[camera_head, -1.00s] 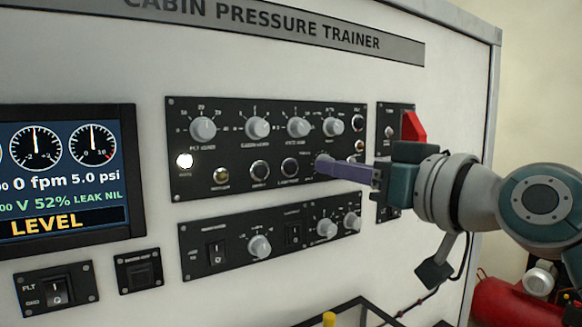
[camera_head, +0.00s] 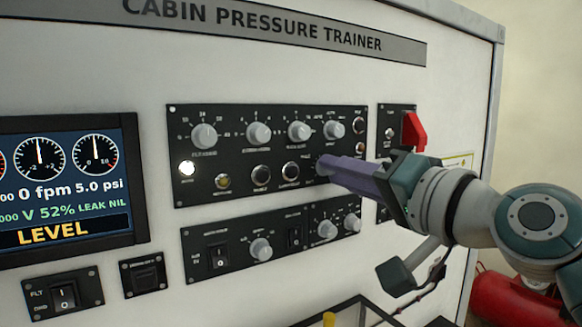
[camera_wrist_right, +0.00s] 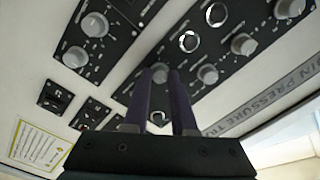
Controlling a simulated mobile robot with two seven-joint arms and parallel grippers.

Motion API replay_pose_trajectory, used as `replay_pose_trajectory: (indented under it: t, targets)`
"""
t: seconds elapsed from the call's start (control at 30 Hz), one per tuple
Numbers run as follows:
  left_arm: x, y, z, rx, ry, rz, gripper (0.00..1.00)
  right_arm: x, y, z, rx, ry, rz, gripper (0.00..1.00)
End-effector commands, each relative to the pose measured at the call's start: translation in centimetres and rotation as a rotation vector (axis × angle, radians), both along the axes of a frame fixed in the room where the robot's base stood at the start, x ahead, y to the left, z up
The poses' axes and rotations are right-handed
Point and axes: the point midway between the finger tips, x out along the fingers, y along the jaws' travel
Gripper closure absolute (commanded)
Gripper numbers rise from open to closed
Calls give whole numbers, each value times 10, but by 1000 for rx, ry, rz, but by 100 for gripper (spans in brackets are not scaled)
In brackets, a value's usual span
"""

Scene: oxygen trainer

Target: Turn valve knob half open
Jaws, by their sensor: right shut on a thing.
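The valve knob (camera_head: 323,166) is a small grey knob at the lower right of the upper black panel (camera_head: 230,200). In the head view it is mostly hidden behind my right gripper (camera_head: 326,167), whose long purple fingers reach to it from the right. In the right wrist view the knob (camera_wrist_right: 160,72) shows between the two fingertips, and my right gripper (camera_wrist_right: 161,78) is shut on it. The gripper looks rolled in the head view. The knob's pointer cannot be made out. My left gripper is not in view.
A display (camera_head: 60,180) reads 5.0 psi, 52% and LEVEL. Several grey knobs sit above the fingers, and a lower panel (camera_head: 215,274) has more knobs and switches. A red guarded switch (camera_head: 414,131) is close above my wrist.

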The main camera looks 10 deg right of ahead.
Motion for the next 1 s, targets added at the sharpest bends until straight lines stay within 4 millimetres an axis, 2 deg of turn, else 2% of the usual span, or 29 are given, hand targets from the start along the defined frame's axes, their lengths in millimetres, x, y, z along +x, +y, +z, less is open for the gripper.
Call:
replay_pose_trajectory:
  t: [0.3, 0.83, 0.87, 1.0]
  targets:
    - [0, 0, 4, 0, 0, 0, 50, 0, -1, 1, 110, 38, -3, 100]
    - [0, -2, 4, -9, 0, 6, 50, 0, -1, 0, 129, 45, -3, 100]
    - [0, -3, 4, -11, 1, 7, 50, 0, -1, 0, 129, 45, -3, 73]
    - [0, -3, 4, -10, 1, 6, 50, 0, -1, 0, 127, 45, -2, 57]
